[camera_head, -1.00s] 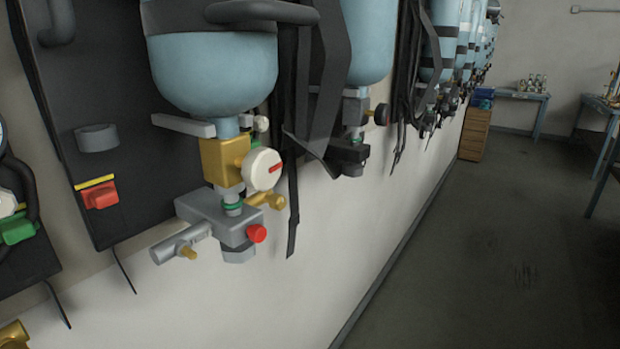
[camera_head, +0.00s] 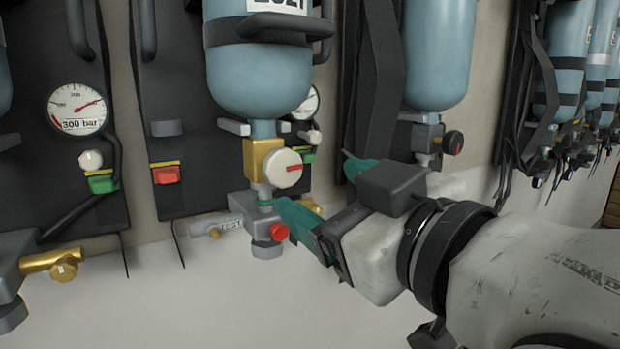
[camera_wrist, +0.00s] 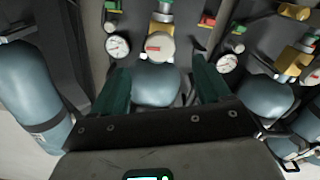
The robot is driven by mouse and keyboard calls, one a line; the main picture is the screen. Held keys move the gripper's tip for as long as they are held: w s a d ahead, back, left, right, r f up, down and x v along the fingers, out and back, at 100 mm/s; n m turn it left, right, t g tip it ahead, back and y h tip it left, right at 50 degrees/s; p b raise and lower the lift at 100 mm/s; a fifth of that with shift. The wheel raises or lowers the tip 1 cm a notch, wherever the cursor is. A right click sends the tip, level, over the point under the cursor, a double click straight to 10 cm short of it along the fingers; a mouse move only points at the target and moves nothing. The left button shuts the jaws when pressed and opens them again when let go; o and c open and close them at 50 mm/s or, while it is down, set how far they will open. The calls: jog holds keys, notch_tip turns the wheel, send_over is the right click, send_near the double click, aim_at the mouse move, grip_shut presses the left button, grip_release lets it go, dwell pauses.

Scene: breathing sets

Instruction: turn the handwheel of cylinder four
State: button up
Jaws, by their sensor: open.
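A white round handwheel (camera_head: 283,168) with a red mark sits on the brass valve (camera_head: 257,160) under a blue cylinder (camera_head: 258,75). No number identifying it as cylinder four is readable. My gripper (camera_head: 314,179), with green fingers, is open and empty, just right of the handwheel. One finger is lower, near the red knob; the other is farther back. In the wrist view, the handwheel (camera_wrist: 160,45) appears between and just beyond the fingertips (camera_wrist: 160,64), apart from them. The cylinder appears below the valve there.
A neighbouring cylinder (camera_head: 438,55) with a black knob (camera_head: 453,142) hangs to the right, behind my arm. A red knob (camera_head: 279,232) and grey block lie below the handwheel. A pressure gauge (camera_head: 78,108) is at left. Dark straps hang between the sets.

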aim_at(288, 173)
jog(key=x, duration=1)
jog(key=shift+w+a, duration=0.15)
jog(key=shift+w, duration=0.05)
jog(key=shift+c, duration=0.2)
jog(key=c, duration=0.9)
